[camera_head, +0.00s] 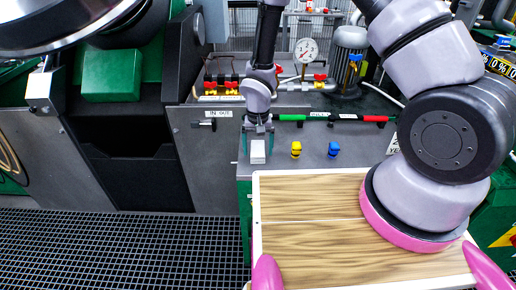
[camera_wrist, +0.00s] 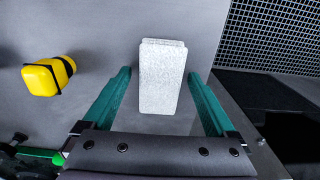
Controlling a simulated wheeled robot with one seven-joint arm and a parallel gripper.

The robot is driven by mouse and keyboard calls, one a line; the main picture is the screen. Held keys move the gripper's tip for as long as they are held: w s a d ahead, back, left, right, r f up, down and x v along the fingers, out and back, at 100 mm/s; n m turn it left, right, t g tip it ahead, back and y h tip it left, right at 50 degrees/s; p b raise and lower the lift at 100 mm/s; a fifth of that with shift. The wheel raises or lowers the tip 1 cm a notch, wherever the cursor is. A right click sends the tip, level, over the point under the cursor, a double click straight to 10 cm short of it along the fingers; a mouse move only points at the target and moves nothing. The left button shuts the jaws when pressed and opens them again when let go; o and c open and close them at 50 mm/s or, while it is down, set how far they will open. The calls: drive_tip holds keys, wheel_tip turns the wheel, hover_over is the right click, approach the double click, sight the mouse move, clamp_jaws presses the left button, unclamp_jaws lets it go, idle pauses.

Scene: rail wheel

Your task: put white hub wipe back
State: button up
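The white hub wipe (camera_head: 257,152) is a small pale block at the front left corner of the grey machine top. In the wrist view the wipe (camera_wrist: 162,85) lies between the two green fingers of my gripper (camera_wrist: 158,74), with a clear gap on each side. My gripper (camera_head: 258,126) hangs above and just behind the wipe in the head view, open. The wipe appears to rest on the grey surface, and the fingers do not touch it.
A yellow-and-black item (camera_wrist: 48,75) lies left of the fingers; in the head view a yellow piece (camera_head: 296,149) and a blue piece (camera_head: 333,149) stand to the right. A green-and-red bar (camera_head: 335,118) runs behind. The top's edge drops to dark floor grating (camera_head: 120,250).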

wheel_tip(320, 180, up, 12)
idle(0.6)
wheel_tip(320, 180, up, 8)
drive_tip(key=t, duration=0.1)
hover_over(258, 148)
drive_tip(key=w+d, duration=0.2)
drive_tip(key=d, duration=0.2)
drive_tip(key=d+r+m+t, duration=0.2)
drive_tip(key=d+r, duration=0.6)
drive_tip(key=r, duration=0.5)
drive_tip(key=s+d+r+m+t+y, duration=0.1)
drive_tip(key=s+d+r+t, duration=0.1)
drive_tip(key=s+d+r, duration=0.3)
drive_tip(key=s+d+r+t+y, duration=0.1)
drive_tip(key=s+d+r+t, duration=0.1)
drive_tip(key=s+d+r, duration=0.3)
drive_tip(key=s+r, duration=0.4)
drive_tip(key=r, duration=0.2)
drive_tip(key=shift+s+d+m, duration=0.2)
drive_tip(key=shift+d+m, duration=0.2)
